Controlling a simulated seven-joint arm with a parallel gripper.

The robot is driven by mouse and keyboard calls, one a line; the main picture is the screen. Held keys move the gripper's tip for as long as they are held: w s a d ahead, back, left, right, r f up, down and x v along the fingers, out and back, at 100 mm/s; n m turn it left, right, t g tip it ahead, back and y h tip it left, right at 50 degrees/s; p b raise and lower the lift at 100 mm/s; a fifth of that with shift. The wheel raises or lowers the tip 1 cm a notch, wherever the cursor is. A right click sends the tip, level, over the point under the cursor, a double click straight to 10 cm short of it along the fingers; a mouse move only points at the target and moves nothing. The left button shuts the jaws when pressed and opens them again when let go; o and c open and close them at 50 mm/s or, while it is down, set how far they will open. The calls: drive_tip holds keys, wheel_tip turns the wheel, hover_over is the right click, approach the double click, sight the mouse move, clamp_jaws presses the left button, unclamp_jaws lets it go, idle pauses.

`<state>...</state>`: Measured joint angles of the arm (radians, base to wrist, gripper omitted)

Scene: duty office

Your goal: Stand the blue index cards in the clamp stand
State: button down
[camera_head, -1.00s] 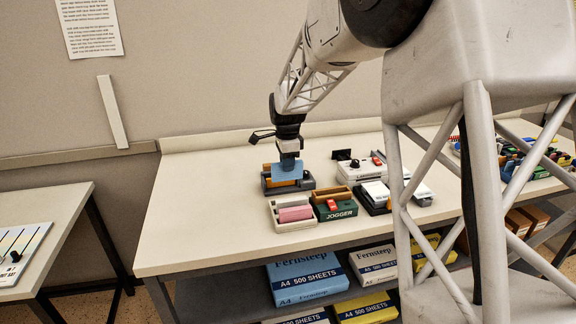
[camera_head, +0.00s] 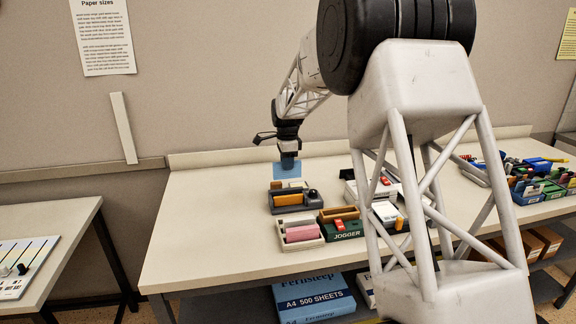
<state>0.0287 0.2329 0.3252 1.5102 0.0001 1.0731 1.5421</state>
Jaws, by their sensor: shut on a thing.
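My gripper (camera_head: 288,163) is shut on the blue index cards (camera_head: 279,172), which hang upright as a flat blue sheet below and beside the fingers. The gripper hides part of the cards. In front of them in the picture stands a dark grey holder (camera_head: 279,209) with an orange block, a pale block and a black knob; it looks like the clamp stand. The cards' lower edge shows just above and behind this holder, apart from it. How far behind or above it they are, I cannot tell.
A white tray (camera_head: 284,237) with a pink roll and a green jogger box (camera_head: 344,235) stand in front. White devices at the right are partly hidden by my arm. Bins of stationery (camera_head: 530,187) fill the far right. The bench's left part (camera_head: 210,220) is clear.

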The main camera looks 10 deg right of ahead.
drive_tip(key=shift+f, duration=0.2)
idle(0.3)
drive_tip(key=shift+f, duration=4.75)
drive_tip(key=shift+f, duration=0.1)
drive_tip(key=c, duration=1)
unclamp_jaws()
drive_tip(key=shift+r, duration=4.55)
drive_tip(key=shift+s+r, duration=0.1)
